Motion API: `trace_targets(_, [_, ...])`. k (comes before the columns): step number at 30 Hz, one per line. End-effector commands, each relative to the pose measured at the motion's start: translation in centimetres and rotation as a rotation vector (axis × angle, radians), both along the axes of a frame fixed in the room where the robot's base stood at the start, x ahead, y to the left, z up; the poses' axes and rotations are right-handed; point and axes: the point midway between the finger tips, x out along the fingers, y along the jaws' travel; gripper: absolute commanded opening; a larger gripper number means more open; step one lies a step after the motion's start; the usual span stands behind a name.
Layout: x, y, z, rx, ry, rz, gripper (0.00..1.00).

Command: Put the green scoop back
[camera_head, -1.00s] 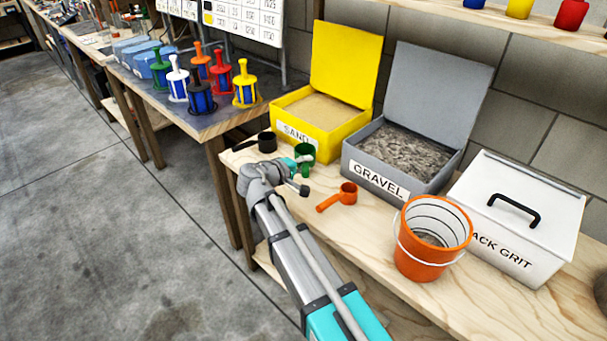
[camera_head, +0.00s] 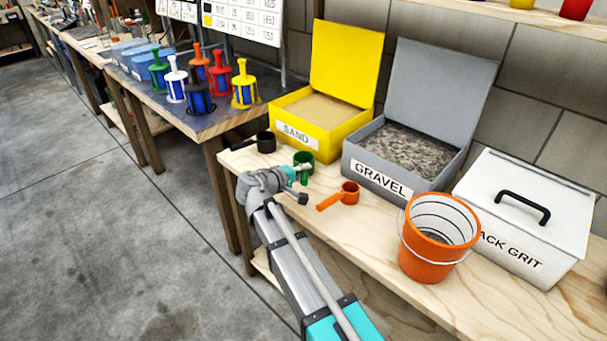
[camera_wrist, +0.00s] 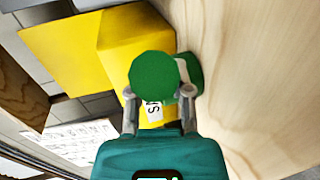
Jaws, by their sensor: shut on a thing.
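The green scoop (camera_head: 303,158) is at the left part of the wooden bench, in front of the yellow sand box (camera_head: 330,140). My gripper (camera_head: 299,172) is shut on its handle. In the wrist view, the scoop's round green end (camera_wrist: 155,77) lies between the two fingertips of my gripper (camera_wrist: 158,95). Part of its cup (camera_wrist: 190,74) shows behind, close to the bench top. I cannot tell whether the cup touches the bench. The black scoop (camera_head: 265,142) lies just to the left, and the orange scoop (camera_head: 349,191) to the right.
The open grey gravel box (camera_head: 372,178), the lidded white grit box (camera_head: 510,263) and an orange bucket (camera_head: 425,265) stand to the right on the bench (camera_head: 385,235). Coloured filters stand on the dark table (camera_head: 205,125) at left. Bare bench lies around the orange scoop.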

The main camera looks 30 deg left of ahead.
Motion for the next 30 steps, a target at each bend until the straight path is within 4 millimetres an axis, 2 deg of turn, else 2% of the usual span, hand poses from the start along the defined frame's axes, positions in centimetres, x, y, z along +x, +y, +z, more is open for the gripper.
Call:
trace_targets(9, [-0.01,0.01,-0.35,0.0,-0.001,0.0,0.0])
trace_targets(10, [-0.01,0.01,-0.28,0.0,0.0,0.0,0.31])
trace_targets(15, [-0.01,0.01,-0.23,0.0,0.0,0.0,0.62])
trace_targets(30, [0.0,0.0,0.02,0.0,0.0,0.0,0.62])
